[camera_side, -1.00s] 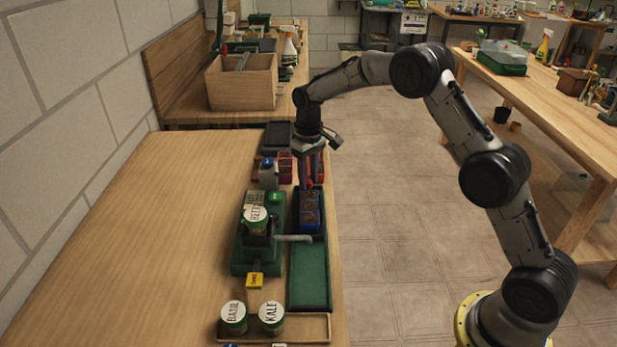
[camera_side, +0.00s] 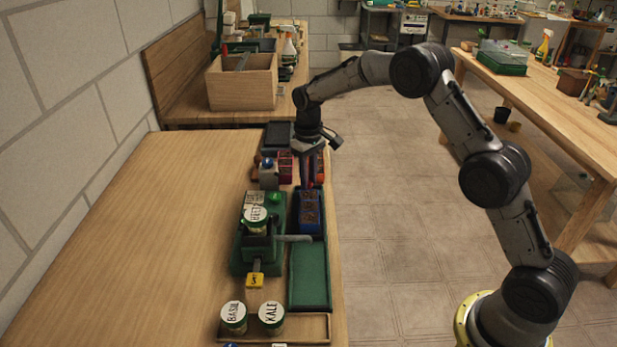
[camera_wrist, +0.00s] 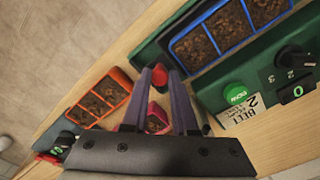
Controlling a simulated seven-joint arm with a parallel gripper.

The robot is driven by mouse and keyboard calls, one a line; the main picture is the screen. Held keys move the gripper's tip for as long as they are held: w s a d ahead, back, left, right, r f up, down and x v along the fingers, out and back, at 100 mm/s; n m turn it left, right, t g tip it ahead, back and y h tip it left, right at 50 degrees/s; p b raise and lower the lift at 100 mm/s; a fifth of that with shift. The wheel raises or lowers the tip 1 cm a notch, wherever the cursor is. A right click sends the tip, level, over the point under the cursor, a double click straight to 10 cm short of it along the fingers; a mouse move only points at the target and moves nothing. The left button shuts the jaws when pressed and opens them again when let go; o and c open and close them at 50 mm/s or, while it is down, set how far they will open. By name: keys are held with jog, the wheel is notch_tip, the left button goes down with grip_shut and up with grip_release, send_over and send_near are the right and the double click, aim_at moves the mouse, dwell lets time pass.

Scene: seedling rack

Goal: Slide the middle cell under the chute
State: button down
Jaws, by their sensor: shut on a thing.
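The blue rack (camera_side: 309,226) lies in the long dark green channel (camera_side: 309,275), in its far half. The wrist view shows the same blue rack (camera_wrist: 187,70) with several soil-filled cells in a row. The chute (camera_side: 294,238) is a pale spout reaching from the green seeder (camera_side: 250,262) over the channel, close to the rack's near end. The middle cell lies beyond it, not under it. My gripper (camera_side: 308,186) points down at the rack's far end. In the wrist view its fingertips (camera_wrist: 168,75) are close together at that end, shut on it; the exact contact is partly hidden.
A can labelled BEET (camera_side: 255,215) tops the seeder. A green button (camera_wrist: 235,94) and black dial (camera_wrist: 294,60) sit beside the channel. Orange (camera_wrist: 119,76) and red (camera_side: 285,168) racks stand behind my gripper. BASIL (camera_side: 233,317) and KALE (camera_side: 271,317) cans stand in front. The channel's near half is empty.

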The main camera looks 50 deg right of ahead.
aim_at(309, 216)
dwell(0.7)
jog(key=s+a, duration=0.9)
jog(key=shift+a+r, duration=0.1)
jog(key=shift+a, duration=0.05)
jog(key=c, duration=1)
grip_release()
jog(key=shift+o, duration=0.2)
notch_tip(309, 216, up, 14)
